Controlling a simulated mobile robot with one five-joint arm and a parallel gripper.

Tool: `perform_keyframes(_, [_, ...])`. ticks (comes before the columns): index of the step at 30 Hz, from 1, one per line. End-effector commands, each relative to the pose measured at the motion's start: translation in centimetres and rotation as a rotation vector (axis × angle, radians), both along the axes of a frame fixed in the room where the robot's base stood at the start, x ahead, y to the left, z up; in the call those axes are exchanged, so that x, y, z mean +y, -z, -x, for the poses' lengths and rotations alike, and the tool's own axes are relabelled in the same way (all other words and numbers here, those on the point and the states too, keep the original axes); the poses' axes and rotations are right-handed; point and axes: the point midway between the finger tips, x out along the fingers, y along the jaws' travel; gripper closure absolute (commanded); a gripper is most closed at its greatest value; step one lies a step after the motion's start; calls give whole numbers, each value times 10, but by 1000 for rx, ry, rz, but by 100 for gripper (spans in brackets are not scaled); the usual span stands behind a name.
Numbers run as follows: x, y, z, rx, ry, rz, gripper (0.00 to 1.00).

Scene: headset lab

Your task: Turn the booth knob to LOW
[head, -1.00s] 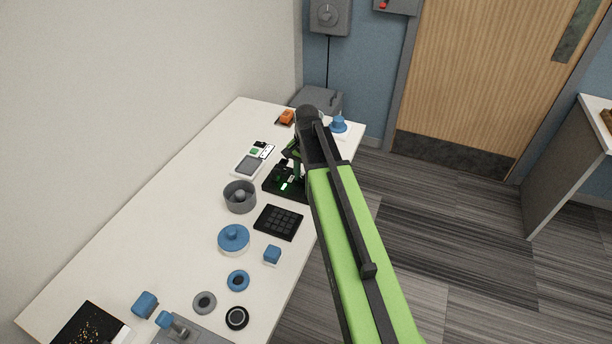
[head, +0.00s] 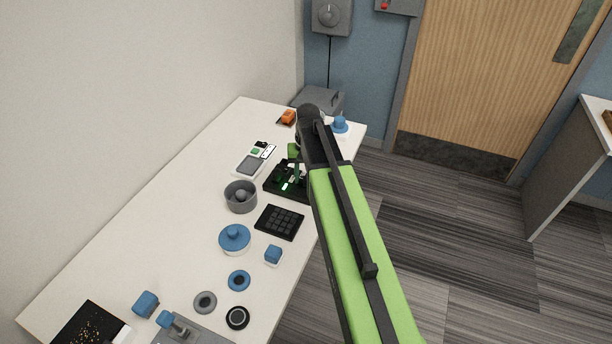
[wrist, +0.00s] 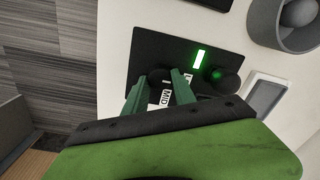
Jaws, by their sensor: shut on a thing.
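A black panel (head: 275,182) lies on the white table's right side. In the wrist view the panel (wrist: 150,45) carries a lit green bar (wrist: 199,59), white labels, one reading MID, and a dark round piece (wrist: 230,80) with a green glow. My gripper (wrist: 168,78) reaches down over the panel beside the MID label. It is shut on a dark knob, mostly hidden by the fingers, so its pointer cannot be read. In the head view my gripper (head: 296,175) is over the panel, partly hidden by my arm.
A black keypad (head: 279,222), a grey bowl (head: 232,204) and a white device (head: 250,165) stand close to the panel. An orange block (head: 288,117) and a blue piece (head: 340,125) are at the table's far end. A grey wall box with a dial (head: 330,15) hangs beyond.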

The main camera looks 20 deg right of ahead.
Motion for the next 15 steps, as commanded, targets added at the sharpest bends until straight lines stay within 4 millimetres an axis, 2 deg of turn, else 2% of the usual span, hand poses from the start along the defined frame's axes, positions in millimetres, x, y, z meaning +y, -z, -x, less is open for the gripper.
perform_keyframes(11, [2,0,2,7,-6,-4,100])
perform_keyframes(12, [2,0,2,7,-6,-4,67])
perform_keyframes(15, [1,0,2,6,-6,-3,54])
